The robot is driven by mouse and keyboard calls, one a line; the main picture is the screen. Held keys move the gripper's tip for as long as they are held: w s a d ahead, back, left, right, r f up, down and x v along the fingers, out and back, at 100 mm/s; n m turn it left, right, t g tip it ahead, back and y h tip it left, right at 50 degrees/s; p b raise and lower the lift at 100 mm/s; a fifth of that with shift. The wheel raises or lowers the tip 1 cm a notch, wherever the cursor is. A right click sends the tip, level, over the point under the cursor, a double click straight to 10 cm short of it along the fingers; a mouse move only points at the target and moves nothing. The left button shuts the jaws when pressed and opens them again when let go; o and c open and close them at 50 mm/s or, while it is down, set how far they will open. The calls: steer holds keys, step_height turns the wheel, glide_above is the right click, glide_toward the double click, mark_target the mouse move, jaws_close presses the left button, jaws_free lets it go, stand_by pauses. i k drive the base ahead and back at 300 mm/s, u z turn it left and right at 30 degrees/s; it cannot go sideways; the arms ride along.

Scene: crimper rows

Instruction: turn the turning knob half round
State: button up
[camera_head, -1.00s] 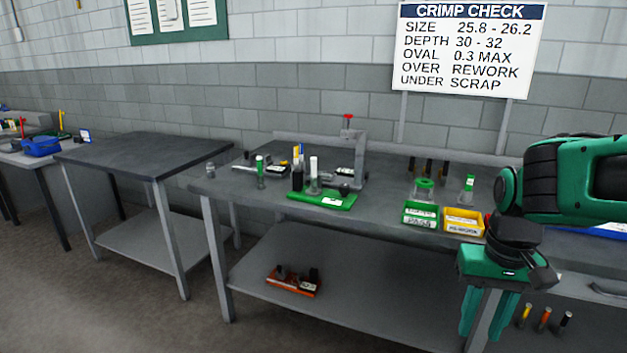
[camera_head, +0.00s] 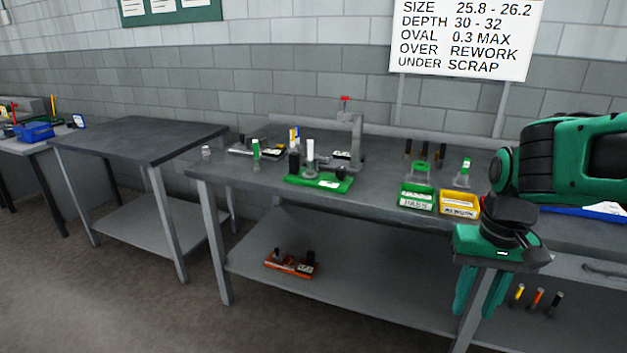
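A green fixture base (camera_head: 335,187) stands on the long grey workbench, left of centre, with a white post, a black block and a small round black part (camera_head: 341,171) on it. This black part looks like a knob, but I cannot tell for sure that it is the turning knob. Behind it a grey press frame (camera_head: 357,145) carries a red top handle (camera_head: 345,100). My gripper (camera_head: 480,305) hangs at the bench's front edge, right of the fixture and well away from it.
A green bin (camera_head: 417,204) and a yellow bin (camera_head: 459,211) stand between the fixture and my arm. An orange-red fixture (camera_head: 290,264) sits on the lower shelf. A darker side table (camera_head: 140,143) to the left is bare. The floor in front is clear.

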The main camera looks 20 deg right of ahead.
mark_target(340, 171)
steer(key=k, duration=0.65)
steer(key=z, duration=0.6)
steer(key=i, duration=1.65)
steer(key=u, duration=0.5)
